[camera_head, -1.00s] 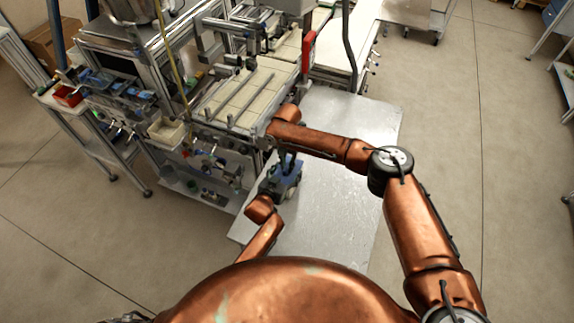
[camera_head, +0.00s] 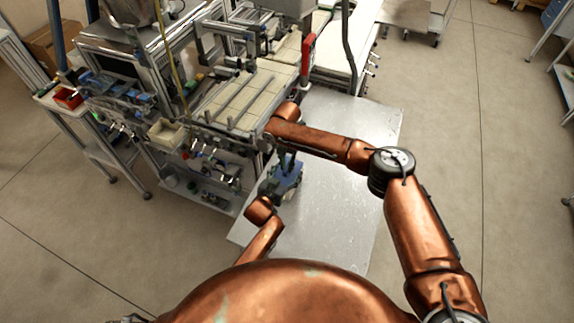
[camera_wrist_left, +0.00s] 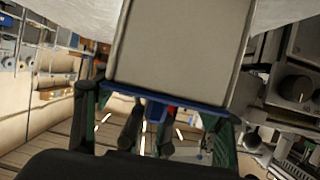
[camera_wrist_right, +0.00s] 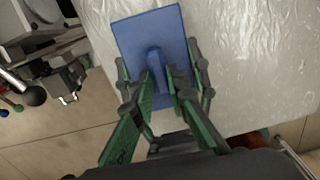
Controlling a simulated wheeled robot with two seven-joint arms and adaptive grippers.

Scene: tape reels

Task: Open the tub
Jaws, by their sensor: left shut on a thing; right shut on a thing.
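The tub (camera_wrist_left: 180,45) is a pale grey box in the left wrist view. Its blue lid (camera_wrist_right: 150,35) has a raised handle (camera_wrist_right: 157,65) in the right wrist view, and shows as a small blue patch (camera_head: 290,174) in the head view. My right gripper (camera_wrist_right: 160,85) is shut on the lid handle from above. In the left wrist view the lid's edge lies against the tub with no clear gap.
The tub stands on a shiny metal table (camera_head: 340,190) with free room to its right. A workstation with rails and a tiled top (camera_head: 245,95) stands close behind and left. A red device (camera_head: 308,50) sits at its corner.

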